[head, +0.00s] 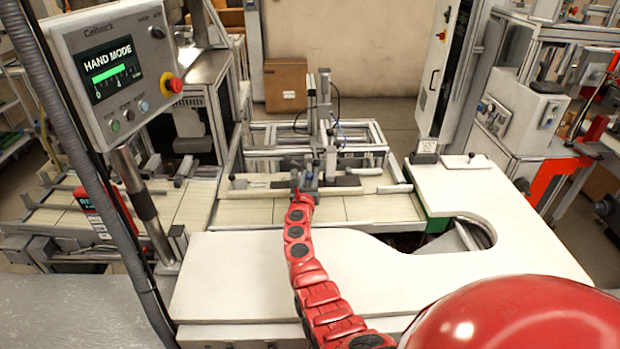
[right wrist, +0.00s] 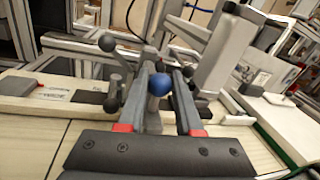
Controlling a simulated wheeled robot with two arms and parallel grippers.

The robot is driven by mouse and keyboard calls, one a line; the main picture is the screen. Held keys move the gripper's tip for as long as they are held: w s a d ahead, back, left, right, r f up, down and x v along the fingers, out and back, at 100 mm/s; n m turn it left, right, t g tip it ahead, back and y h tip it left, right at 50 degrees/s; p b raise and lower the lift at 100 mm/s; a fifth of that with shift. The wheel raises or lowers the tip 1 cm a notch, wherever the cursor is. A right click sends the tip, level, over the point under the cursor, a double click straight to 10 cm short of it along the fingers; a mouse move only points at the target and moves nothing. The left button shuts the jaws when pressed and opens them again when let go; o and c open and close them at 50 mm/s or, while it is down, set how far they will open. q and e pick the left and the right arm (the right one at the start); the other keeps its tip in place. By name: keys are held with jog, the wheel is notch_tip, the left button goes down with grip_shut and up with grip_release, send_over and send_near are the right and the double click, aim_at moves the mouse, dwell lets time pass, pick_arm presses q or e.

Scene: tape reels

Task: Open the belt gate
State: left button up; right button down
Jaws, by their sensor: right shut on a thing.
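The belt gate (head: 343,181) appears to be the dark crossbar assembly over the pale belt, in the middle of the head view. A blue ball knob (right wrist: 159,85) stands on it and shows between my fingers in the right wrist view. My right gripper (head: 301,190) is at the end of the red arm, at the near side of the gate. In the right wrist view its two grey fingers (right wrist: 166,72) are closed around the blue knob's handle. The fingers and knob hide the handle's lower part. My left gripper is in neither view.
A white worktop (head: 230,270) with a curved cutout lies in front of the belt. A control panel (head: 112,72) reading HAND MODE stands at the left. A metal frame (head: 375,135) rises behind the gate. A cardboard box (head: 285,85) stands by the back wall.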

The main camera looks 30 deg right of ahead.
jog(key=shift+r, duration=0.4)
jog(key=c, duration=0.9)
grip_release()
jog(key=shift+o, duration=0.2)
jog(key=shift+f, duration=0.1)
jog(key=shift+s+a, duration=0.35)
jog(key=v, duration=1.6)
jog(key=shift+s, duration=0.2)
jog(key=shift+a, duration=0.1)
